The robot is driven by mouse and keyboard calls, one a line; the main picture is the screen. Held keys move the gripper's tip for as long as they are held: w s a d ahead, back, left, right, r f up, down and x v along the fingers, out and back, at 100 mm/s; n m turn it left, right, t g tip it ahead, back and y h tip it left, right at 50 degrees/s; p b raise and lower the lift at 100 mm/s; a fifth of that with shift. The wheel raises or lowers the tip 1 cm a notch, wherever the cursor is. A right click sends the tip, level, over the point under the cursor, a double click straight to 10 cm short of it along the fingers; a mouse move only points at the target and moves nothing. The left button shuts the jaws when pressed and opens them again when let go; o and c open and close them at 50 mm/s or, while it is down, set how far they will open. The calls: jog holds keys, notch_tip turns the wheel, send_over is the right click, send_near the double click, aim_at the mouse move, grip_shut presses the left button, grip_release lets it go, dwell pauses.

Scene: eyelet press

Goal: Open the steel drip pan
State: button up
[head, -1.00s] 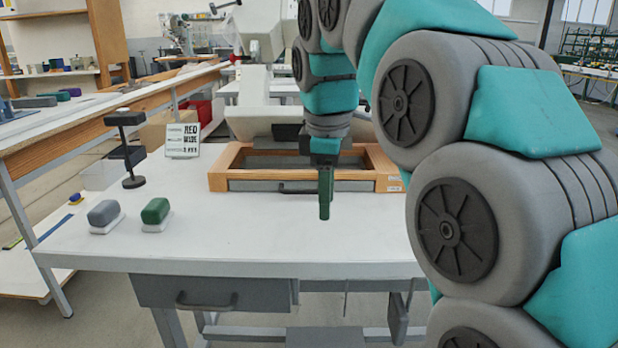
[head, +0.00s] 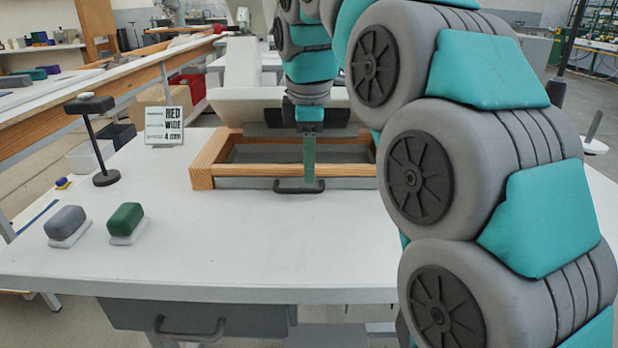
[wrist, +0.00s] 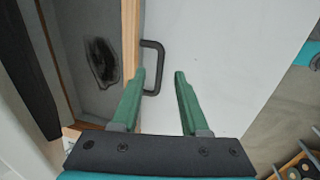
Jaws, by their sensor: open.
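The steel drip pan (head: 345,184) is a grey tray in a low wooden frame (head: 208,164) on the white table. Its front looks about flush with the frame. A black bar handle (head: 290,188) stands out from that front; it also shows in the wrist view (wrist: 160,60). A dark stain (wrist: 102,62) marks the grey surface inside. My gripper (head: 309,182) points down at the handle, hiding part of the pan. In the wrist view my gripper (wrist: 159,74) is open, its green fingers apart, with the handle bar appearing between the tips. I see no grip on it.
A grey block (head: 66,222) and a green block (head: 126,220) on white bases stand at the left. A black stand (head: 96,140) and a sign reading "RED WIDE" (head: 164,125) are behind them. The table (head: 230,250) is clear in front of the handle.

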aim_at(309, 191)
jog(key=shift+w+f, duration=0.2)
jog(key=shift+f, duration=0.9)
jog(key=shift+w+f, duration=0.2)
jog(key=shift+f, duration=0.9)
grip_shut()
